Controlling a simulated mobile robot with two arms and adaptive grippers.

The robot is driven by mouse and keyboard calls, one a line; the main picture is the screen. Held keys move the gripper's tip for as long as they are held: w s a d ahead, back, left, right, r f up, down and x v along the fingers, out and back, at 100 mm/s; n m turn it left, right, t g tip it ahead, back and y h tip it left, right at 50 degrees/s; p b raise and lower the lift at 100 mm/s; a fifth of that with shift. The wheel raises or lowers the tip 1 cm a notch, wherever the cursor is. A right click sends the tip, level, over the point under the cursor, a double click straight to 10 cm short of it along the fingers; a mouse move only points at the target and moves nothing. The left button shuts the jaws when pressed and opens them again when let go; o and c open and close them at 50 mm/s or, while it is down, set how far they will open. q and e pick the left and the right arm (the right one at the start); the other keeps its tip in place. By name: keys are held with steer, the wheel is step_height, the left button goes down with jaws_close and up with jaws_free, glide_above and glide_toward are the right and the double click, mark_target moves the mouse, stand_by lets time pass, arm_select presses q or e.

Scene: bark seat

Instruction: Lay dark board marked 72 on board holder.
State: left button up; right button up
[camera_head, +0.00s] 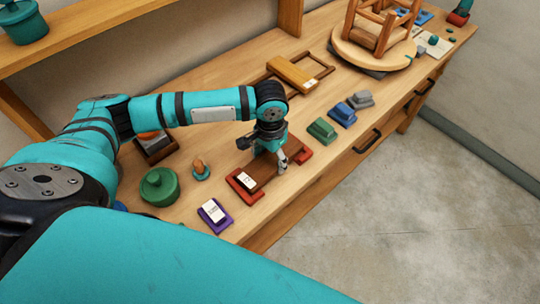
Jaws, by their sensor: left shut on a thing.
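A dark brown board (262,174) with a white label lies level near the table's front edge; the label's digits are too small to read surely. My left gripper (273,158) points down over the board's middle and is shut on it, hiding part of it. Red end pieces (241,190) show at both ends of the board; I cannot tell whether the board touches them. Farther back, a brown slatted wooden frame (318,71) lies on the table with a lighter orange-brown board (291,73) across it. I cannot tell which of these is the board holder. My right gripper is out of view.
Green (322,130), blue (343,114) and grey (361,99) blocks stand right of the board. A purple labelled block (214,213), green round pot (159,187) and small peg (200,170) are to the left. A wooden stool (375,40) stands at the back right.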

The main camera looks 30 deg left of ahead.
arm_select(q)
steer(key=shift+s+d+f, duration=0.2)
steer(key=shift+s+f, duration=0.2)
steer(key=shift+f, duration=0.05)
steer(key=shift+c, duration=0.3)
steer(key=o, duration=1.7)
steer(key=shift+w, duration=0.25)
steer(key=shift+c, duration=0.2)
steer(key=shift+o, duration=0.6)
steer(key=shift+o, duration=0.4)
steer(key=shift+a+r, duration=0.1)
steer(key=shift+a, duration=0.05)
steer(key=shift+w, duration=0.1)
step_height(320, 180, up, 4)
steer(key=p, duration=0.5)
step_height(320, 180, up, 3)
steer(key=p, duration=0.4)
steer(key=shift+r, duration=0.1)
